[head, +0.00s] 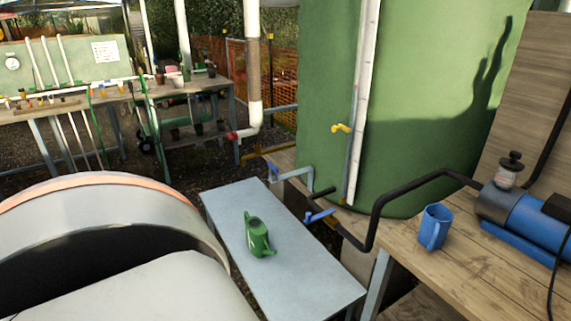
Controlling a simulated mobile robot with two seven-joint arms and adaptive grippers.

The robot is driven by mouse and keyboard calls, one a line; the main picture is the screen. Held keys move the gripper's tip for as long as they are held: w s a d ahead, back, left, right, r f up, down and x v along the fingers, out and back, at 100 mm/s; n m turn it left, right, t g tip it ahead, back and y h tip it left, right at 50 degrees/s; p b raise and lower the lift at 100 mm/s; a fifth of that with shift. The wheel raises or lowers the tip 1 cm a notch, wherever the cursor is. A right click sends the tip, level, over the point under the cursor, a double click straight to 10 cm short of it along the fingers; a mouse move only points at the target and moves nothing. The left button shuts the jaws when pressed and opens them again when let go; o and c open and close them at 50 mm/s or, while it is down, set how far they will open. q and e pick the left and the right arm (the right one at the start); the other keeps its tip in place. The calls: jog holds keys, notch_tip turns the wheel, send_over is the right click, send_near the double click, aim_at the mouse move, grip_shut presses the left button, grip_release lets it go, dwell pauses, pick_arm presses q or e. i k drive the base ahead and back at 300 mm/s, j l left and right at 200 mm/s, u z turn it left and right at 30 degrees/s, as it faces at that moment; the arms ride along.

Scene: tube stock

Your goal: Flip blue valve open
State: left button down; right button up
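A blue valve handle (320,215) sits on the black pipe at the foot of the green tank, just past the metal table's right edge. It looks roughly in line with the pipe, but it is too small to tell its exact setting. A second small blue handle (273,168) sits at the end of a grey pipe (293,174) further left, by the table's far end. Neither of my grippers is in view, and nothing touches either handle.
A green watering can (257,236) stands on the grey table (315,278). A blue mug (435,227) and a blue pump (530,222) stand on the wooden bench (415,262) at right. The green tank (430,95) carries a yellow tap (341,128). A red handle (232,136) is on the white pipe.

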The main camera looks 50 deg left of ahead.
aim_at(309, 219)
jog(key=k+j, duration=0.1)
jog(key=j, duration=0.3)
jog(key=k+j, duration=0.1)
jog(key=j, duration=0.35)
jog(key=k+j, duration=0.15)
jog(key=j, duration=0.25)
